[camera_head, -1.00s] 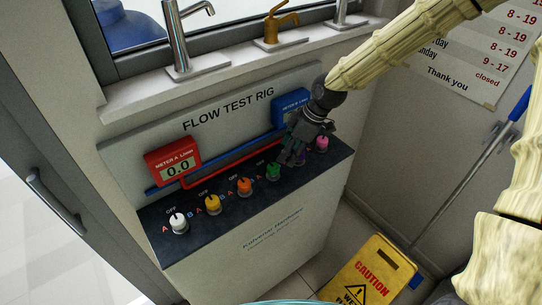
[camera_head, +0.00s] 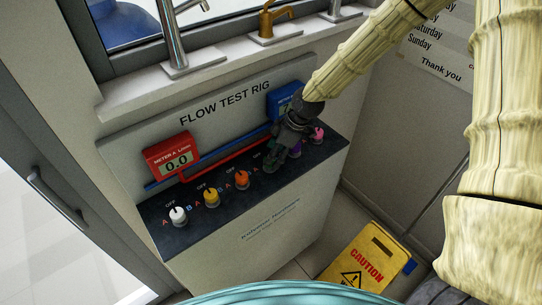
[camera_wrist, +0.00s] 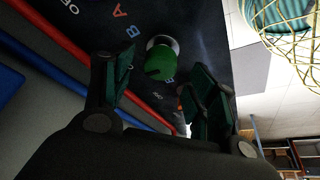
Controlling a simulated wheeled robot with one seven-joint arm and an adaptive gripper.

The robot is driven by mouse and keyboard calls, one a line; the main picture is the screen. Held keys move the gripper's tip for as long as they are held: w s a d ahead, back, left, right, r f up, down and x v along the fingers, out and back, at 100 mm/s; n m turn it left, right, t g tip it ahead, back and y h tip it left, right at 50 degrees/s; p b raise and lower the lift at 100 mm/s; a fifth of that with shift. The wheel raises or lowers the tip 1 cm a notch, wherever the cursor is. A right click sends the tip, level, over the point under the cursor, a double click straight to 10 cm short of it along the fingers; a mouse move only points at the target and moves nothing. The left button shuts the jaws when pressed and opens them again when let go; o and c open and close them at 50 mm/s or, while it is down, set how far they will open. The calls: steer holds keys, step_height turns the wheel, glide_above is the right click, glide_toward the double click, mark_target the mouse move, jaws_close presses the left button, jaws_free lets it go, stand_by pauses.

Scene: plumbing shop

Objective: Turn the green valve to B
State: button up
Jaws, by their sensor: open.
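The green valve (camera_wrist: 160,60) is a round knob on a silver base on the dark panel in the wrist view. My gripper (camera_wrist: 162,78) is open around it, with one finger to its left and one to its right. Gaps show between the knob and both fingers, and nothing is clearly gripped. I cannot tell which mark the knob points to. Blue and orange letters, with A (camera_wrist: 119,12) and B (camera_wrist: 131,31), show on the panel.
White (camera_head: 178,214), yellow (camera_head: 211,196) and orange (camera_head: 242,180) valves stand left of my gripper. Purple (camera_head: 295,151) and pink (camera_head: 317,135) valves stand close on its right. The red meter (camera_head: 172,158) reads 0.0. A yellow caution sign (camera_head: 368,262) stands on the floor.

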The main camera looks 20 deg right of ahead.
steer(key=shift+p+x, duration=0.4)
steer(key=shift+x, duration=1.1)
steer(key=c, duration=1)
